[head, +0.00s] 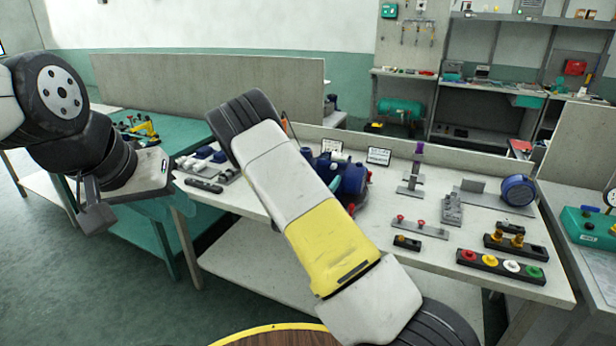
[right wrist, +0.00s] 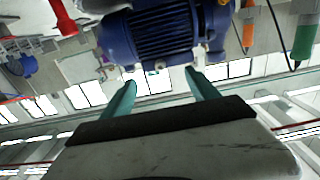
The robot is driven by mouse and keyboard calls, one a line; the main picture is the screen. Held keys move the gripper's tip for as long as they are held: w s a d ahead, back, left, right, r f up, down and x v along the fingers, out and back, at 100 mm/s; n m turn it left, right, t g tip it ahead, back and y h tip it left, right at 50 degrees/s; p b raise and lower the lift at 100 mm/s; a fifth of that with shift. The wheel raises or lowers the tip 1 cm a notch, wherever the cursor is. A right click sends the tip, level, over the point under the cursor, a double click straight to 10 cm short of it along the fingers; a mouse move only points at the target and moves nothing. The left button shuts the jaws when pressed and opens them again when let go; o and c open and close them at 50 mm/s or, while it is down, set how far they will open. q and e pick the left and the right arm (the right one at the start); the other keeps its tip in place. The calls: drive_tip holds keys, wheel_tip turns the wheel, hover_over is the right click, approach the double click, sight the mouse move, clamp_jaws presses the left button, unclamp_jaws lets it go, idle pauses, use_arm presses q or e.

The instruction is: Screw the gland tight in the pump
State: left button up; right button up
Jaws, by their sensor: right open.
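The blue pump (head: 352,180) stands on the workbench, partly hidden behind my right arm in the head view. In the right wrist view a ribbed blue body (right wrist: 160,35), which looks like the pump's motor, fills the top middle. My right gripper (right wrist: 160,82) is open, its two teal fingers apart and pointing toward this body, with nothing seen held between them. My right arm hides this gripper in the head view. I cannot make out the gland in either view. My left gripper (head: 95,207) hangs at the left, away from the pump; its finger opening is not clear.
The workbench (head: 235,262) holds a rack with coloured knobs (head: 502,266), a plate with red pins (head: 420,228), a round blue part (head: 517,190) and grey fixtures to the right of the pump. A green table (head: 180,130) stands at left. Open floor lies in front.

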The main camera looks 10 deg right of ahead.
sight(332, 168)
drive_tip(key=shift+x, duration=2.5)
drive_tip(key=shift+w+d, duration=0.1)
drive_tip(key=shift+w+d, duration=0.4)
drive_tip(key=shift+w, duration=0.2)
drive_tip(key=shift+c, duration=0.2)
clamp_jaws()
drive_tip(key=c, duration=0.6)
unclamp_jaws()
